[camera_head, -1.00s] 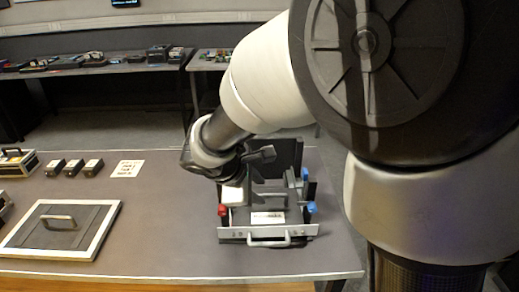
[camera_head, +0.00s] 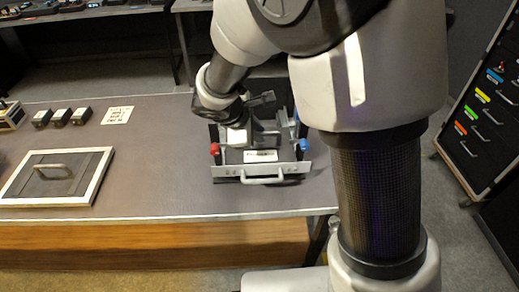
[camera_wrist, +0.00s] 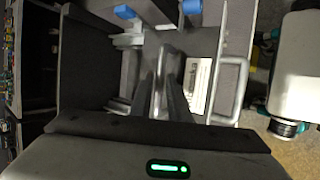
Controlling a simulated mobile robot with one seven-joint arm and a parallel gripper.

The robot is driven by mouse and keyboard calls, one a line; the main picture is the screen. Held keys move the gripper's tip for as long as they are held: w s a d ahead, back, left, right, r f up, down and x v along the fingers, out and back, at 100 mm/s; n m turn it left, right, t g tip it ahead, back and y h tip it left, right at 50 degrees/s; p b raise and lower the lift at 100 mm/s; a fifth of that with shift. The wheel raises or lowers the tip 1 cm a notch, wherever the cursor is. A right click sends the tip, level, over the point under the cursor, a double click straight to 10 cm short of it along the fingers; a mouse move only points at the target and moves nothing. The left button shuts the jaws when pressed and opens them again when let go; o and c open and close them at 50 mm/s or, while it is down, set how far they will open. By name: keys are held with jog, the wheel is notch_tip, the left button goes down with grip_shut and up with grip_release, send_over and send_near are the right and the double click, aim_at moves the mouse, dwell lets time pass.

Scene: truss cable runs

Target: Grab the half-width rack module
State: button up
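A grey rack unit with a front plate (camera_head: 262,170), a pull handle and a white label stands on the table, with a red knob at left and a blue one at right. I take it to be the half-width rack module; the arm partly covers it. My gripper (camera_wrist: 160,88) points down into the unit from above. In the wrist view its two dark fingers stand apart, with a light grey bar between them. Whether they touch the bar is unclear. The front pull handle (camera_wrist: 232,90) is right of the fingers, clear of them.
A framed panel with a handle (camera_head: 55,172) lies on the table at left. Several small black boxes (camera_head: 60,117) and a printed card (camera_head: 117,114) lie behind it. A cabinet with coloured labels (camera_head: 485,110) stands at right. The table's front edge is close to the unit.

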grip_shut()
jog(key=shift+a, duration=0.1)
dwell(0.9)
jog(key=shift+r, duration=0.1)
